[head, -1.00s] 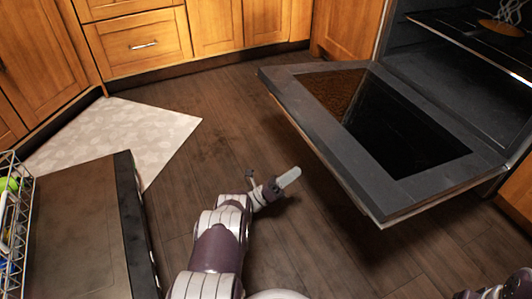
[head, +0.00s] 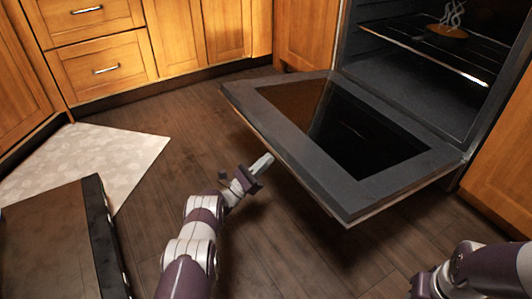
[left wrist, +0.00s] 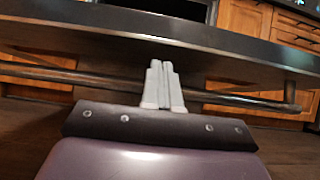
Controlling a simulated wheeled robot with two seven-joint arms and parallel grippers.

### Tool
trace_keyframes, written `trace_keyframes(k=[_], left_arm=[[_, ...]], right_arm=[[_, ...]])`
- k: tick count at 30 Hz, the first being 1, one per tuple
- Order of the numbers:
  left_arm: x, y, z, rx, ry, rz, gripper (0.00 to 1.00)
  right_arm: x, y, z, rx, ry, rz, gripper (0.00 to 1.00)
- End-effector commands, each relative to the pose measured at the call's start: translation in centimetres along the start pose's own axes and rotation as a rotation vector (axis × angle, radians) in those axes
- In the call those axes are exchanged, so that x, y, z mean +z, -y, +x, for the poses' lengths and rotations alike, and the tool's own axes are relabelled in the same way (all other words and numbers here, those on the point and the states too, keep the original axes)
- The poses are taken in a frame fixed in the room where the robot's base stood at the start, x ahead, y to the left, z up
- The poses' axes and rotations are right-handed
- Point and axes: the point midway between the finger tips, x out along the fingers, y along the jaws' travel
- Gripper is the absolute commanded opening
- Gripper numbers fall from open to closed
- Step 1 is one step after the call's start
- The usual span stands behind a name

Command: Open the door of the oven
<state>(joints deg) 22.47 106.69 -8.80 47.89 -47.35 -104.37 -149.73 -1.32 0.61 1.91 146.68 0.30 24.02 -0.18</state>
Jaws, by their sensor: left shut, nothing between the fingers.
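The oven door (head: 400,185) is folded down and lies nearly flat, its dark window facing up, in front of the open oven cavity (head: 410,75). My left gripper (head: 262,162) is shut and empty, just left of the door's outer edge and apparently below its top face. In the left wrist view the shut fingers (left wrist: 162,85) point toward the door edge (left wrist: 215,48). A bar-like handle (left wrist: 245,101) runs along under that edge, partly hidden behind the fingers; whether they touch it I cannot tell. My right arm shows at lower right, but its fingertips cannot be made out.
A rack (head: 430,45) inside the oven bears a steaming brown item (head: 447,30). Wooden cabinets (head: 100,65) line the back. A pale mat (head: 90,160) lies at left, beside another open dark door (head: 50,245). Dark wood floor (head: 190,130) is free between.

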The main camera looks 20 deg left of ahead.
Motion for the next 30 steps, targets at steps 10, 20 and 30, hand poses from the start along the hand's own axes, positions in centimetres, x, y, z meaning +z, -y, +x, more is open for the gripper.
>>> trace_keyframes(k=[10,20,30], left_arm=[[2.8,-0.1,2.5,0.000,0.001,0.001,0.00],[3.0,-0.1,2.7,-0.002,0.001,0.002,0.00],[8.1,-0.1,7.5,-0.004,-0.154,0.003,0.00]], right_arm=[[0.0,0.0,0.0,0.000,0.000,0.000,0.43],[0.0,0.0,-0.2,0.000,0.000,0.000,0.43],[-1.1,0.0,-9.2,0.000,-0.001,0.000,0.43]])
